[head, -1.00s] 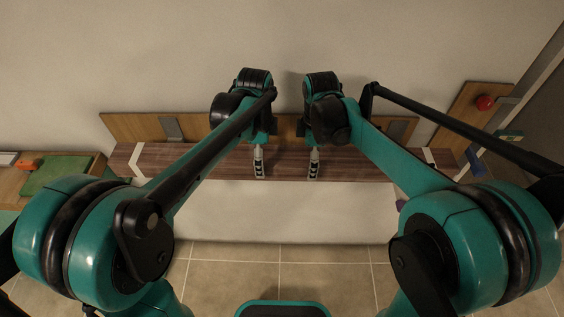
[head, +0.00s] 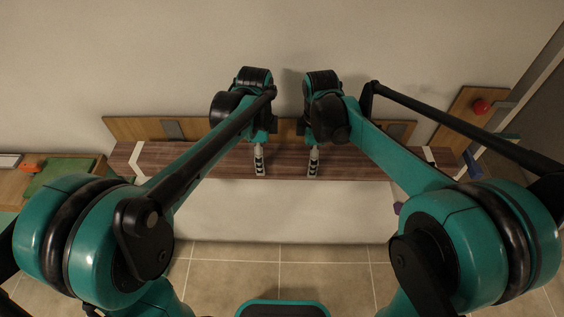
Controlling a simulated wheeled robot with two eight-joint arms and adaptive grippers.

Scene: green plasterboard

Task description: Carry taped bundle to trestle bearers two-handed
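A long dark brown bundle (head: 210,164) lies crosswise along the wall, with a white tape band (head: 136,158) near its left end and another (head: 429,156) near its right end. My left gripper (head: 260,163) and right gripper (head: 313,163) are close together near its middle. Their pale, striped fingers overlap the bundle's front face. Whether they are closed on it cannot be told from this angle. My arms cover parts of the bundle. I cannot make out the trestle bearers for certain.
A lighter wooden board (head: 126,128) stands behind the bundle. At left, a wooden surface (head: 12,184) bears a green piece (head: 60,174) and an orange item (head: 28,168). A red ball (head: 481,106) is on a wooden panel (head: 459,117) at right. Tiled floor (head: 250,270) is open in front.

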